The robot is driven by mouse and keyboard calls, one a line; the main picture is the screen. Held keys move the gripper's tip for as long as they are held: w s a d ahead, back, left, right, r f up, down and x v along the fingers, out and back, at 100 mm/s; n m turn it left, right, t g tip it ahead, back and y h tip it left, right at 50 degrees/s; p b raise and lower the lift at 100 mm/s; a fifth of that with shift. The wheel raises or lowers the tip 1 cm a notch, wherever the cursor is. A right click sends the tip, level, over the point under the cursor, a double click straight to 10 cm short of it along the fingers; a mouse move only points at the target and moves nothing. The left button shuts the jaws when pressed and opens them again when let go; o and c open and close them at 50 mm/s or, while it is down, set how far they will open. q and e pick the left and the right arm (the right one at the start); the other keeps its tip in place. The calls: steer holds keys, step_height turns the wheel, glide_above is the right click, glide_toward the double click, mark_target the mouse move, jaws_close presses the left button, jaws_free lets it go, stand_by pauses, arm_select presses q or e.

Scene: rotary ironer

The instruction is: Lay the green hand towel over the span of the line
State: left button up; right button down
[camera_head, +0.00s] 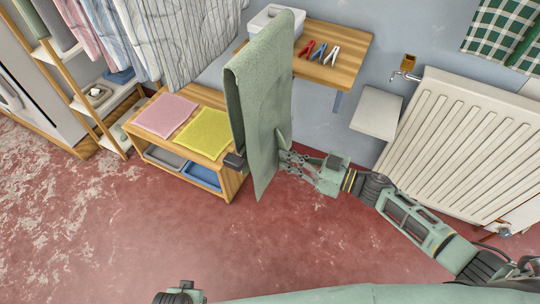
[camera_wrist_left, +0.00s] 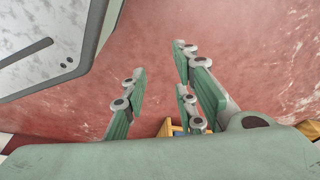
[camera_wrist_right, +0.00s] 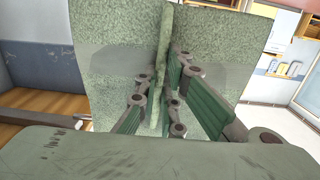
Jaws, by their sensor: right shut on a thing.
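The green hand towel (camera_head: 262,90) hangs in a tall fold in the middle of the head view, its top edge rounded and its lower end tapering down. My right gripper (camera_head: 284,156) is shut on the towel's right side, low down. In the right wrist view the towel (camera_wrist_right: 115,45) fills the middle, with a ridge of cloth between the fingers of the right gripper (camera_wrist_right: 163,78). My left gripper (camera_wrist_left: 158,68) is open and empty, its fingers apart above the red floor. I cannot make out the line in any view.
A wooden shelf bench (camera_head: 226,187) with a pink cloth (camera_head: 166,114) and a yellow cloth (camera_head: 204,132) stands behind the towel. A wall shelf (camera_head: 350,68) holds coloured pegs (camera_head: 318,51). A white radiator (camera_head: 450,140) is at right. The red floor in front is clear.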

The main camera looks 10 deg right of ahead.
arm_select(q)
steer(key=s+a+f+g+p, duration=0.1)
steer(key=s+a+f+p, duration=0.15)
steer(key=s+f, duration=0.45)
steer(key=s+a+f+p, duration=0.1)
steer(key=s+f+p, duration=0.15)
steer(key=s, duration=0.75)
step_height(320, 180, up, 18)
steer(key=p, duration=1.8)
steer(key=shift+w+d, duration=0.25)
steer(key=shift+f, duration=0.1)
